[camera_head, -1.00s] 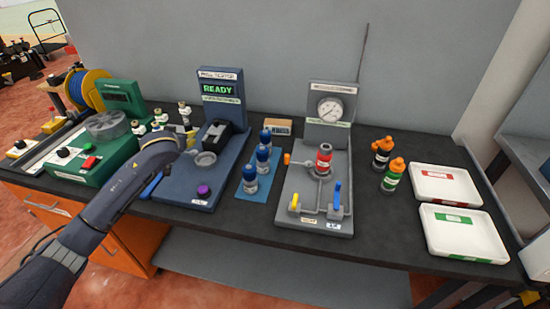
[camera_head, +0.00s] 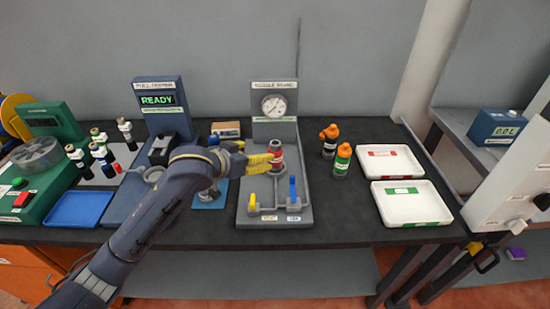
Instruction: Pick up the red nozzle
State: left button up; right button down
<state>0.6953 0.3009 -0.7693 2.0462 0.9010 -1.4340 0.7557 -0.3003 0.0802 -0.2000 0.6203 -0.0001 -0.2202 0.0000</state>
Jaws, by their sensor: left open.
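The red nozzle (camera_head: 276,152), a small upright red cylinder with a pale band, stands on the grey gauge station (camera_head: 310,200) in the head view. My left gripper (camera_head: 268,161) reaches in from the left with its yellow fingers open, right beside the nozzle. The fingertips overlap its left side in the picture; I cannot tell whether they touch it. The fingers hide part of the nozzle's lower left. My right gripper is not in view.
The round gauge (camera_head: 274,105) rises behind the nozzle. A yellow lever (camera_head: 252,203) and a blue lever (camera_head: 293,188) stand at the station's front. Orange-topped (camera_head: 329,140) and green (camera_head: 342,158) bottles and white trays (camera_head: 390,160) are to the right. My arm covers part of the pull-tester station.

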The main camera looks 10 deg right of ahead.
aim_at(272, 150)
pick_arm(q)
jog(key=shift+x, duration=6.8)
jog(key=shift+a, duration=0.1)
jog(key=c, duration=1.5)
jog(key=shift+r, duration=0.15)
grip_shut()
